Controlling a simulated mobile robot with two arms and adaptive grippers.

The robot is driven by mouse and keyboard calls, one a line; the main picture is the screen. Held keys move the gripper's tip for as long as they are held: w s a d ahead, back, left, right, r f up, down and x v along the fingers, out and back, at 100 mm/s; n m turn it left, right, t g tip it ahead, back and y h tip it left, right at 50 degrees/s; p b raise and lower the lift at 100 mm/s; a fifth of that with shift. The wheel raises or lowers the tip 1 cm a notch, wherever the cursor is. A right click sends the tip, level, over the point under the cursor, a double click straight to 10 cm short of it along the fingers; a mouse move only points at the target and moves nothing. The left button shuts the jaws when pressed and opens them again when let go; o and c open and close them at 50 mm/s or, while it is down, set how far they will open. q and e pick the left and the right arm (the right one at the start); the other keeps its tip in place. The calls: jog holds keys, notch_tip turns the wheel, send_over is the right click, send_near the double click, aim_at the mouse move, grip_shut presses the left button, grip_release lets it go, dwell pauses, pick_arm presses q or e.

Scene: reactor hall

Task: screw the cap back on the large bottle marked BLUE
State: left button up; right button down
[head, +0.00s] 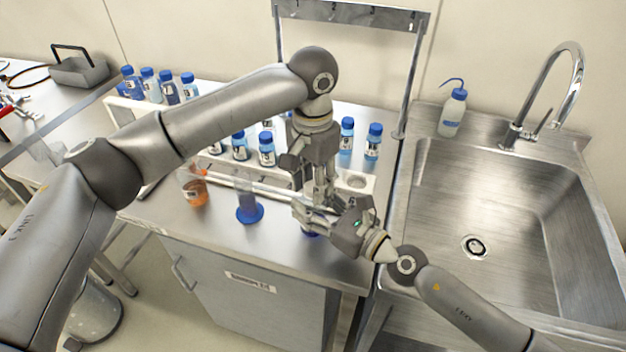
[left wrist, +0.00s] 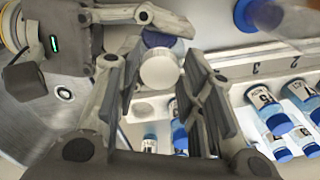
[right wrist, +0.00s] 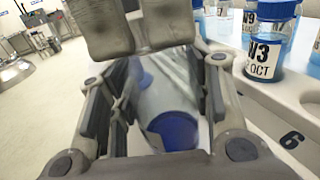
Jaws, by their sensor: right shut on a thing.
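My right gripper (head: 318,218) is shut on a pale bottle (right wrist: 160,92) with a blue patch low on it. Its marking cannot be read; in the head view the grippers mostly hide it. My left gripper (head: 320,195) points down just above the right one. In the left wrist view its open fingers (left wrist: 162,72) stand either side of a white round top (left wrist: 160,68), with dark blue behind. I cannot tell whether this is the cap or the bare bottle top. The left fingers also show at the top of the right wrist view, close to the bottle.
A numbered white rack (left wrist: 259,68) with several blue-capped bottles (head: 266,150) stands behind the grippers. A cylinder with a blue foot (head: 250,213) and a beaker of orange liquid (head: 195,190) stand to the left. The sink (head: 500,230) and a wash bottle (head: 452,113) are at right.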

pick_arm(q)
jog(key=shift+o, duration=1)
pick_arm(e)
jog(key=c, duration=0.6)
grip_release()
jog(key=shift+c, duration=0.2)
pick_arm(q)
notch_tip(320, 180, up, 12)
pick_arm(e)
jog(key=shift+s+d, duration=0.1)
jog(key=v, duration=1.1)
jog(key=shift+s+d, duration=0.25)
jog(key=shift+d, duration=0.05)
